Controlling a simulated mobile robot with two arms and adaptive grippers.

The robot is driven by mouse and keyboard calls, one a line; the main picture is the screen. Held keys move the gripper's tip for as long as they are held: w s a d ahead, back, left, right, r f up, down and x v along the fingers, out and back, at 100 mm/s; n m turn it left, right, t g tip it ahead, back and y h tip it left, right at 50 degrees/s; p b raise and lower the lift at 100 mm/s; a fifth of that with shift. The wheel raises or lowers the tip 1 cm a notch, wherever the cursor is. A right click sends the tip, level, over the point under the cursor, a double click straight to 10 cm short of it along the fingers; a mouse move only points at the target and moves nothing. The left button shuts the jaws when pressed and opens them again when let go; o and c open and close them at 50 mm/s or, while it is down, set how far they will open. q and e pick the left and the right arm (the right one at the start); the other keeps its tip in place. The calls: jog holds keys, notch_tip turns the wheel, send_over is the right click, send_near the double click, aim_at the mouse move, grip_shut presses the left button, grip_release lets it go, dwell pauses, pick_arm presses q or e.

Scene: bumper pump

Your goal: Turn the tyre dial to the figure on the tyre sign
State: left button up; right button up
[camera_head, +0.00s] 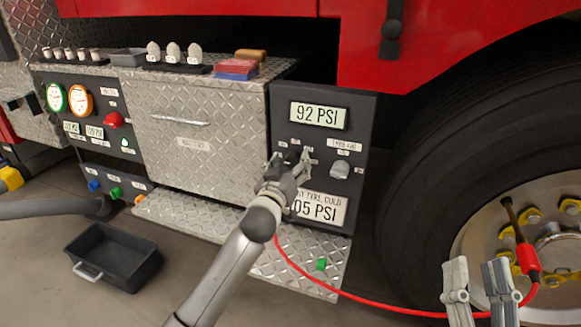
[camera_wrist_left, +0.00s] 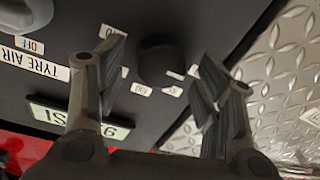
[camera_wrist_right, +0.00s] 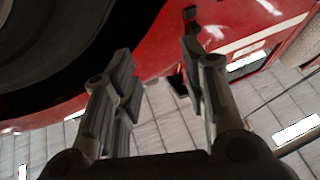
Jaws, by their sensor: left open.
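The black tyre dial (camera_wrist_left: 158,65) is a round knob on the dark panel (camera_head: 361,110), with small white number labels around it. My left gripper (camera_head: 290,160) is open, its fingers on either side of the dial; the left wrist view shows gaps between knob and fingers. In the head view the gripper mostly hides the dial. The display (camera_head: 318,115) above reads 92 PSI. The tyre sign (camera_head: 318,208) below reads "05 PSI" in its visible part; my left gripper covers its left end. My right gripper (camera_head: 481,283) is open and empty, low at the right.
A grey tyre air knob (camera_head: 340,169) sits right of the dial. A red hose (camera_head: 370,308) runs to a red connector (camera_head: 527,258) at the wheel (camera_head: 490,225). A black bin (camera_head: 112,257) is on the floor. A diamond-plate step (camera_head: 200,217) lies below the panels.

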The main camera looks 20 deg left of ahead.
pick_arm(q)
jog(key=shift+w, duration=0.15)
jog(key=c, duration=1)
